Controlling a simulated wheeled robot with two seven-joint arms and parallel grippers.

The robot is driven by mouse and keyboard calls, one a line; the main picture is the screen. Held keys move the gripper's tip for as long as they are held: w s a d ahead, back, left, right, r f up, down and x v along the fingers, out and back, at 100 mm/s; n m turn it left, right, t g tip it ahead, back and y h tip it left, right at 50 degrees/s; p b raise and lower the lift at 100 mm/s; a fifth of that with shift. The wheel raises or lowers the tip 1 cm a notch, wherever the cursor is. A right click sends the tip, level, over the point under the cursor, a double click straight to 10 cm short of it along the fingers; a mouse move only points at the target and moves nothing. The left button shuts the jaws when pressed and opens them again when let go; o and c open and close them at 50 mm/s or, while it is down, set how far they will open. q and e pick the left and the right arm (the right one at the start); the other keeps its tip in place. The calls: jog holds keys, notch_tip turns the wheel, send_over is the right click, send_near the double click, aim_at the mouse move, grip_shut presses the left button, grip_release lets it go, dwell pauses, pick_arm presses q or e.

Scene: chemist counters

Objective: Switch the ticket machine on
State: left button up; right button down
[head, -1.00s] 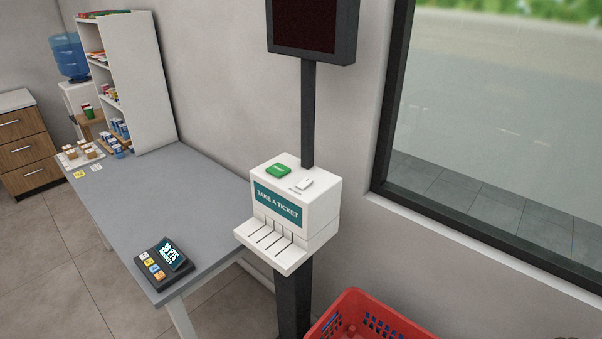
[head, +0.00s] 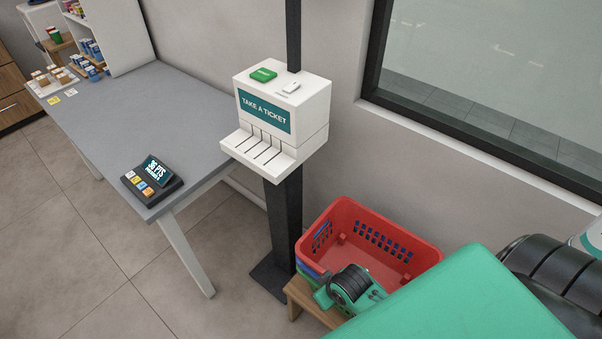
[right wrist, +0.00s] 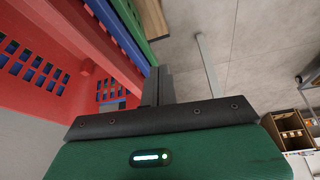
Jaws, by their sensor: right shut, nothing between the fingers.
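The ticket machine (head: 310,140) is a white box on a dark post, with a teal "TAKE A TICKET" sign and slots in its front tray. On its top are a green button (head: 263,75) and a small white rocker switch (head: 291,87). I cannot tell which way the switch is set. My right arm comes in at the lower right of the head view, below and right of the machine. In the right wrist view my right gripper (right wrist: 158,86) is shut and empty beside the baskets, apart from the machine. My left gripper is out of view.
Stacked shopping baskets, red (head: 345,215) on top, stand on a low wooden stand (head: 318,306) under my right arm. A grey counter (head: 130,120) with a points terminal (head: 152,180) is left of the machine. The wall and window (head: 480,80) are behind.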

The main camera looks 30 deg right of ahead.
jog(key=w+d+r+n+t, duration=0.1)
jog(key=w+d+r+t, duration=0.25)
jog(key=w+r, duration=0.55)
notch_tip(320, 180, up, 37)
jog(key=n+t+y+p, duration=0.2)
jog(key=t+y+p, duration=0.1)
jog(key=t+y, duration=0.25)
send_over(301, 90)
jog(key=shift+a+f+t+h, duration=0.2)
jog(key=shift+a+t+h, duration=0.2)
jog(key=shift+h, duration=0.05)
jog(key=f, duration=0.3)
jog(key=shift+d, duration=0.25)
jog(key=shift+d+f+p, duration=0.1)
jog(key=shift+f+p, duration=0.2)
jog(key=shift+f, duration=0.35)
jog(key=shift+f, duration=0.1)
